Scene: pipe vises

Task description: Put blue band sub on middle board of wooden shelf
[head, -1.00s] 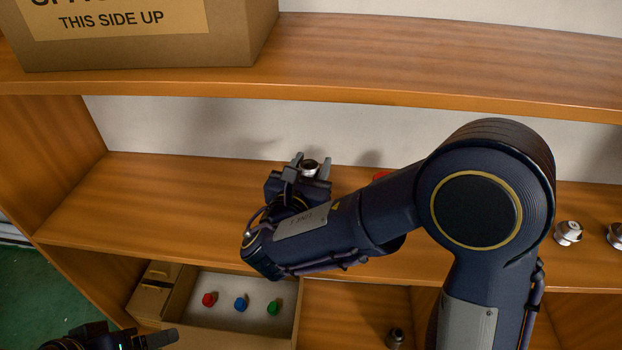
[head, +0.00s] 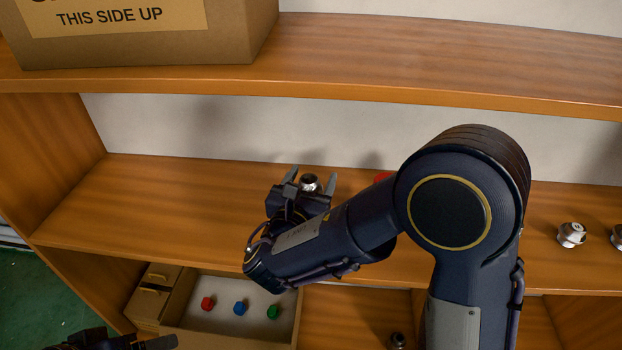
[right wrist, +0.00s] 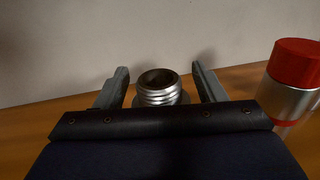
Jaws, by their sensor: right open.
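A metal sub (head: 309,182) with a threaded, hollow upper end is on the middle board (head: 160,205) of the wooden shelf. No blue band shows on it; its lower part is hidden by my gripper. My right gripper (head: 311,180) is open, with one finger on each side of the sub. In the right wrist view the sub (right wrist: 158,88) stands upright between the fingers (right wrist: 160,88), with gaps on both sides. My left gripper (head: 150,343) is only partly in view at the bottom left edge.
A red-topped metal piece (right wrist: 295,80) stands close to the right of my right gripper. Other metal fittings (head: 571,234) stand farther right on the board. A drawer below (head: 225,316) holds red, blue and green pieces. A cardboard box (head: 140,35) is on the upper board. The board's left is clear.

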